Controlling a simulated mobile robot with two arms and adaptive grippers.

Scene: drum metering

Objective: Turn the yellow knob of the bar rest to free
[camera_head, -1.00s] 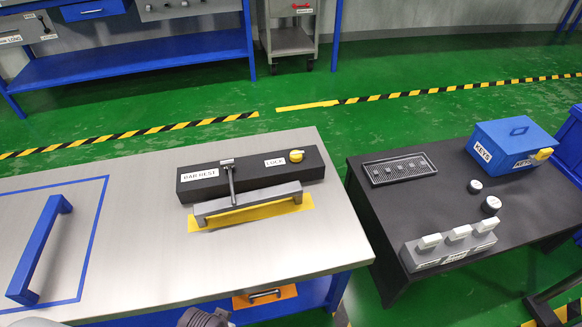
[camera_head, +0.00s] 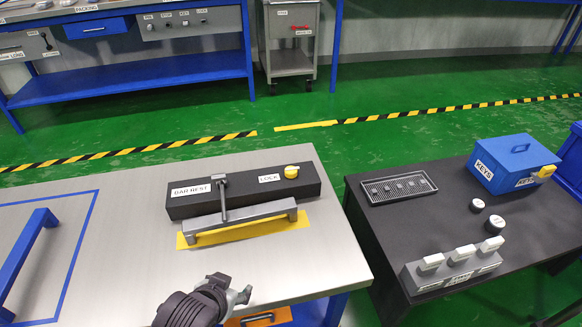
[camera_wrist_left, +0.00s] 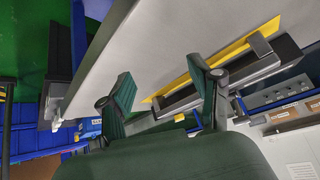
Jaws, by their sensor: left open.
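The bar rest (camera_head: 238,193) is a long black block on the grey bench, labelled BAR REST and LOCK. Its yellow knob (camera_head: 291,172) sits on top near the right end, beside the LOCK label. A grey handle-like bar (camera_head: 240,222) lies along its front over a yellow patch, with a dark lever (camera_head: 222,198) reaching across to it. My left gripper (camera_head: 232,287) is open and empty near the bench's front edge, in front of the bar and apart from the knob. In the left wrist view its two fingers (camera_wrist_left: 158,72) are spread. My right gripper is not in view.
A blue handle (camera_head: 25,258) stands on the left of the bench. A black table (camera_head: 400,225) at the right, across a gap, holds a blue KEYS box (camera_head: 513,160), a tray (camera_head: 370,192) and a white-switch block (camera_head: 455,270). The bench between my gripper and the bar is clear.

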